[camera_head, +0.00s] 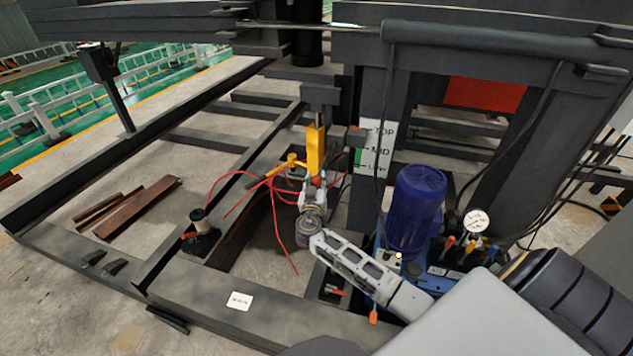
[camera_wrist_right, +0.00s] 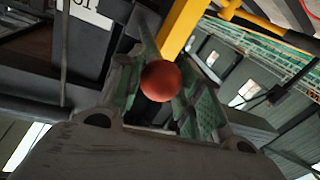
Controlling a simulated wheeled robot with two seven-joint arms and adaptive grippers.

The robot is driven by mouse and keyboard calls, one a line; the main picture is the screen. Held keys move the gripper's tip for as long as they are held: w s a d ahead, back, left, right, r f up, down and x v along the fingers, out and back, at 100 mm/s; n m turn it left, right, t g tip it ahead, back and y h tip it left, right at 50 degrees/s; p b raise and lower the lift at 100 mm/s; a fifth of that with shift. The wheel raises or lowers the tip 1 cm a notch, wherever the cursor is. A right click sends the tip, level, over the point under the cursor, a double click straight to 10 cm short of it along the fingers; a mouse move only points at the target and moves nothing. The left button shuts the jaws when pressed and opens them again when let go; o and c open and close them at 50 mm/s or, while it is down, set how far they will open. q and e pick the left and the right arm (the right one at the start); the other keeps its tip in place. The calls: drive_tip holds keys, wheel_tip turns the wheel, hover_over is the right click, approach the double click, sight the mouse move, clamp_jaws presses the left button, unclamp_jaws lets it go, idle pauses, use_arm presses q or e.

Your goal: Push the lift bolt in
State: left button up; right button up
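The lift bolt seems to be the part with the red ball end, below the yellow bracket (camera_head: 316,150) on the dark post; I cannot make out its shaft. The red ball (camera_wrist_right: 161,81) sits between the green-padded fingers of my right gripper (camera_wrist_right: 160,95) in the wrist view. The fingers stand apart on either side of it; whether they press on it is unclear. In the head view my right gripper (camera_head: 316,190) is just under the yellow bracket, and the ball is mostly hidden. My left gripper is not in view.
A yellow-handled part (camera_head: 288,162) with red hoses is left of the bracket. A white TOP/MID/LOW label (camera_head: 376,148) is on the post. A blue motor (camera_head: 416,208) and a pressure gauge (camera_head: 477,221) stand right of my arm. A dark spool (camera_head: 200,226) is left.

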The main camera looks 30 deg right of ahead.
sight(320, 171)
clamp_jaws()
drive_tip(key=shift+s+d+b+x, duration=0.1)
drive_tip(key=shift+d+b+x, duration=0.05)
drive_tip(key=shift+b+x, duration=0.6)
drive_tip(key=shift+s+d+b+x, duration=0.1)
drive_tip(key=shift+b+x, duration=0.4)
drive_tip(key=shift+x, duration=0.35)
drive_tip(key=shift+w+d+b, duration=0.45)
drive_tip(key=shift+d, duration=0.05)
drive_tip(key=shift+r, duration=0.15)
drive_tip(key=shift+d, duration=0.1)
